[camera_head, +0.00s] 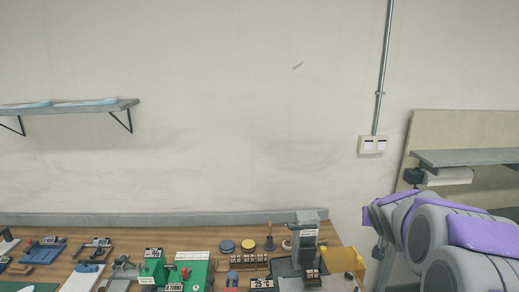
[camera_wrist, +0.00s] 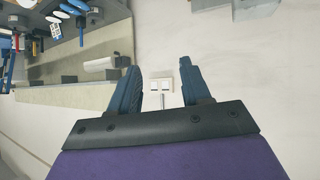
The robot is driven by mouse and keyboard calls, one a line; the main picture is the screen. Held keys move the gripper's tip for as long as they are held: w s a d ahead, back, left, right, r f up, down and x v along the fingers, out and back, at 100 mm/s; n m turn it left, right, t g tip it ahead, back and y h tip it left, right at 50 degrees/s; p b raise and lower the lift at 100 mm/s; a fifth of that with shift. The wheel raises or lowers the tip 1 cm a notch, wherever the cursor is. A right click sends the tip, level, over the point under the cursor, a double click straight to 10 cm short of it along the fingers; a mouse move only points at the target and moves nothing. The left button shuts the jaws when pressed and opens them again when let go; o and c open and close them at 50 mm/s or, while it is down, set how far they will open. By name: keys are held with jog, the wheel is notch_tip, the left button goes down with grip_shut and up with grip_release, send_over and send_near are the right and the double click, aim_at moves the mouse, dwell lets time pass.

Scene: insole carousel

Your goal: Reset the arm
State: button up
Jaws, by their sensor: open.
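My gripper (camera_wrist: 157,92) shows in the wrist view with its two blue-grey fingers well apart and nothing between them. It faces the pale wall, and the white wall switch (camera_wrist: 161,84) shows behind the gap. The picture in this view is upside down. In the head view my arm is folded at the lower right in grey and purple links, and my gripper's fingertips cannot be seen there.
A wooden workbench (camera_head: 216,230) with several tools and fixtures, including a green fixture (camera_head: 190,268) and a yellow part (camera_head: 342,260), runs along the bottom. A wall shelf (camera_head: 75,106) is at left. A grey shelf (camera_head: 470,157) with a paper roll (camera_head: 449,176) is at right.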

jog(key=s+a+f+n+g+y, duration=0.1)
jog(key=s+a+f+g, duration=0.2)
jog(key=s, duration=1.2)
jog(key=s+a+f+g+y, duration=0.1)
jog(key=s+a+f+g, duration=0.3)
jog(key=s+a, duration=0.6)
jog(key=s+a+f+n+g+y, duration=0.1)
jog(key=s+a+f+g, duration=0.2)
jog(key=s, duration=1.7)
jog(key=a+g, duration=0.1)
jog(key=a, duration=0.2)
jog(key=shift+s+a+f+n+g+y, duration=0.15)
jog(key=shift+s+n+g+y, duration=0.15)
jog(key=shift+s+y, duration=0.1)
